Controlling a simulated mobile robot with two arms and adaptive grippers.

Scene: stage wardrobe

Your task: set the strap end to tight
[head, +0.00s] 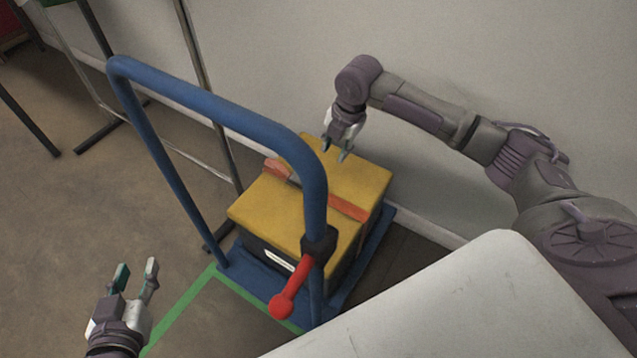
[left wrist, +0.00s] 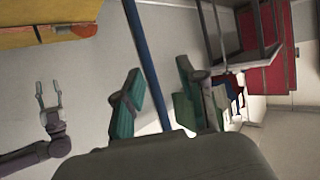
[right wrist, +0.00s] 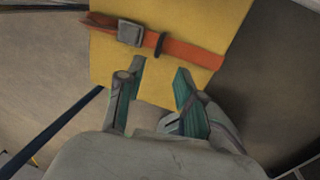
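A yellow-lidded box (head: 262,212) stands on a blue trolley. An orange strap (head: 348,207) crosses its lid; it also shows in the right wrist view (right wrist: 195,52). There a grey metal buckle (right wrist: 129,33) and a dark loop (right wrist: 160,43) sit on the strap, with a short piece of strap (right wrist: 99,20) left of the buckle. I cannot tell how tight the strap is. My right gripper (head: 336,152) is open and empty above the lid, its fingers pointing toward the strap, apart from it. My left gripper (head: 136,274) is open and empty, left of the trolley.
The trolley's blue handle (head: 213,103) rises in front of the box. A red lever (head: 288,290) hangs from a black clamp (head: 319,241) on it. A pale wall (head: 270,45) is behind. Metal rack legs stand at the left.

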